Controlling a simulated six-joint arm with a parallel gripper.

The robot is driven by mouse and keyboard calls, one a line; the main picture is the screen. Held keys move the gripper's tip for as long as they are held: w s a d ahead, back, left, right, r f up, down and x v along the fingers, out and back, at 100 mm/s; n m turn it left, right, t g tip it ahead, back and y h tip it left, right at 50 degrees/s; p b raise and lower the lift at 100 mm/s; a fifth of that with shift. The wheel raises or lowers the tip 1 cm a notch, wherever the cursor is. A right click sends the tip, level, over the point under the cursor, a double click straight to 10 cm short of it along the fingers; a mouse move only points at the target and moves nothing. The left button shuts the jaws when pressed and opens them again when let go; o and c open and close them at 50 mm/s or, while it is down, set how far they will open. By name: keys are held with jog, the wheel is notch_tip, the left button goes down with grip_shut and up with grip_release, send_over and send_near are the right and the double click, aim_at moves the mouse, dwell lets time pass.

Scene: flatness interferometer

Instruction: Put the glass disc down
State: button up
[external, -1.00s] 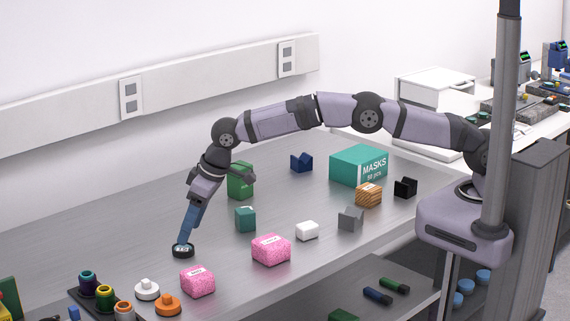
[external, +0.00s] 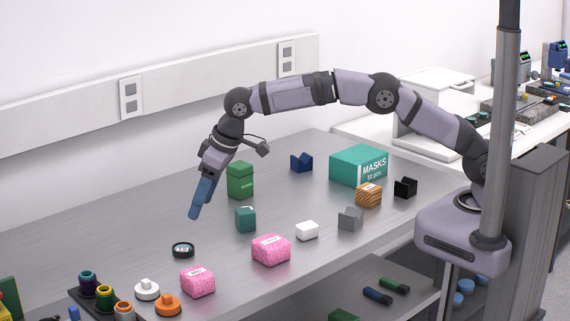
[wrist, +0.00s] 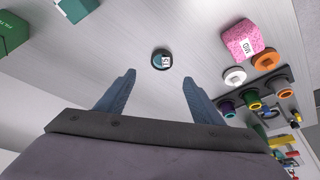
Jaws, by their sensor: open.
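The glass disc (external: 183,250), a small round piece with a dark rim and a white label, lies flat on the metal table. It also shows in the wrist view (wrist: 161,60), beyond my fingertips and between their lines. My gripper (external: 195,214) is above the table, up and slightly right of the disc in the external view, and apart from it. In the wrist view my two blue fingers (wrist: 158,78) are spread wide with nothing between them.
Pink boxes (external: 271,249) stand right of the disc, with a white knob (external: 147,289) and an orange knob (external: 167,304) in front. A teal block (external: 245,219) and a green box (external: 240,180) stand near my gripper. Bare table (external: 110,235) lies left of the disc.

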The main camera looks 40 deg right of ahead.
jog(key=s+d+m+g+h, duration=0.1)
jog(key=s+d+m+h, duration=0.15)
jog(key=d, duration=2.45)
jog(key=s+d+f+m+g, duration=0.1)
jog(key=s+d+f+m, duration=0.1)
jog(key=s+d, duration=0.7)
jog(key=s+d+f+m+g, duration=0.1)
jog(key=s+d+f, duration=0.3)
jog(key=s+d, duration=0.5)
jog(key=s+m, duration=0.1)
jog(key=s, duration=0.2)
jog(key=shift+s+d+g, duration=0.3)
jog(key=shift+s+d, duration=0.05)
jog(key=shift+d, duration=0.05)
jog(key=shift+r, duration=0.15)
